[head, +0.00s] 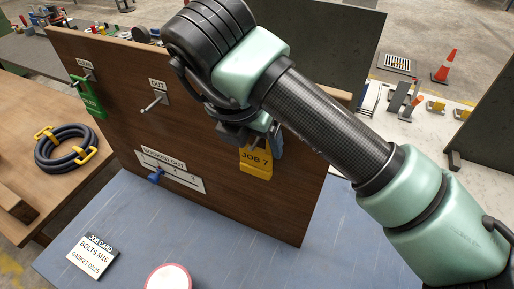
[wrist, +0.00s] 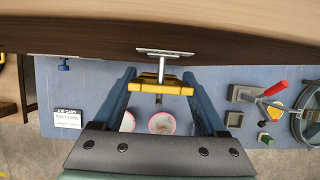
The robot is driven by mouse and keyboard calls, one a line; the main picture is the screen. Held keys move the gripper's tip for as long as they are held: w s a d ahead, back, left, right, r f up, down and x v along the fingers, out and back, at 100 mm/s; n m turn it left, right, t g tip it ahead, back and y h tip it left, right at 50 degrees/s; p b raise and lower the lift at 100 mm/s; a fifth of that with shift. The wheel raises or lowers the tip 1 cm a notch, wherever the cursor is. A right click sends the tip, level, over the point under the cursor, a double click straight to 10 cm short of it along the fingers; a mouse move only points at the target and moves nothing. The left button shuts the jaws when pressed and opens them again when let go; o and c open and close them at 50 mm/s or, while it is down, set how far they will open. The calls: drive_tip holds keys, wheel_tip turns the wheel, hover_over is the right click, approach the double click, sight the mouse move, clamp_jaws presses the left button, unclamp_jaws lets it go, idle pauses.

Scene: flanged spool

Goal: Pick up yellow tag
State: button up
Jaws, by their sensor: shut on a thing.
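The yellow tag (head: 256,160), marked "JOB 7", is upright in front of the brown board at the right part of the board in the head view. My gripper (wrist: 161,76) is shut on it, one blue finger at each end. In the wrist view the yellow tag (wrist: 145,87) shows edge-on between the fingers. A metal peg (wrist: 161,66) on a pale plate reaches from the board to the tag, and the tag appears to be still around it. In the head view my arm hides this peg.
The brown board (head: 235,190) also carries an "OUT" peg (head: 153,103), a green tag (head: 91,100) and a "BOOKED OUT" plate (head: 185,178) with a blue piece. A job card (head: 92,256) and a red-rimmed round item (head: 168,277) are on the blue bench. Coiled black hose (head: 68,148) lies left.

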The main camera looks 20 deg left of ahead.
drive_tip(key=s+b, duration=0.4)
drive_tip(key=s, duration=1.3)
drive_tip(key=shift+s+a+b, duration=0.25)
drive_tip(key=shift+s+b, duration=0.05)
drive_tip(key=shift+s, duration=0.05)
drive_tip(key=shift+f, duration=0.15)
